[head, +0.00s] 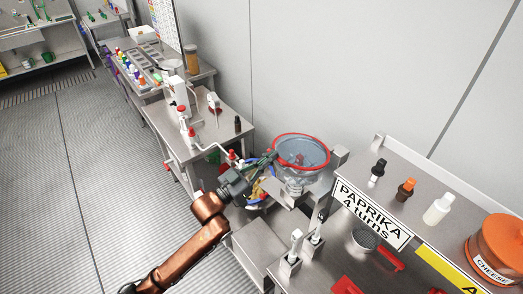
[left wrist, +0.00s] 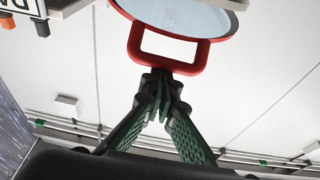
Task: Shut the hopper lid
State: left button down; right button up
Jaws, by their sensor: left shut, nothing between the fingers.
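The hopper lid is a round, see-through bluish disc with a red rim (head: 301,136). It shows at the top of the hopper (head: 296,184), right of centre in the head view; I cannot tell how far it is raised. In the left wrist view the lid (left wrist: 185,14) shows at the top, with a red loop handle (left wrist: 168,65) pointing toward my gripper. My left gripper (head: 272,157) is at the lid's left side. In the left wrist view its green fingers (left wrist: 162,82) are together and empty, with the tips at the handle's near bar; contact is unclear.
A bench with a sign reading PAPRIKA 4 turns (head: 371,213) stands right of the hopper. It carries small bottles (head: 437,208) and an orange-lidded cheese drum (head: 497,245). A metal table (head: 208,128) stands behind. The floor (head: 60,180) at left is clear.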

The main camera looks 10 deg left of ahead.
pick_arm(q)
jog(key=shift+s+a+f+b, duration=0.15)
jog(key=shift+f+b, duration=0.1)
jog(key=shift+f, duration=0.65)
jog(key=shift+s+a+f+b, duration=0.1)
jog(key=shift+s+f+b, duration=0.15)
jog(key=shift+f, duration=0.7)
jog(key=shift+s+a+f+b, duration=0.1)
jog(key=shift+f+b, duration=0.15)
jog(key=shift+f, duration=0.65)
pick_arm(e)
jog(key=shift+f, duration=1.05)
pick_arm(q)
jog(key=shift+f, duration=0.2)
pick_arm(e)
jog(key=shift+w, duration=0.1)
pick_arm(q)
notch_tip(320, 180, up, 6)
jog(key=p, duration=0.4)
jog(key=f+b+v, duration=0.1)
jog(key=f+v, duration=0.1)
jog(key=v, duration=0.8)
jog(key=shift+f, duration=0.35)
pick_arm(e)
jog(key=shift+w+r, duration=0.15)
jog(key=shift+r, duration=0.5)
jog(key=shift+w+r, duration=0.15)
jog(key=shift+r, duration=0.5)
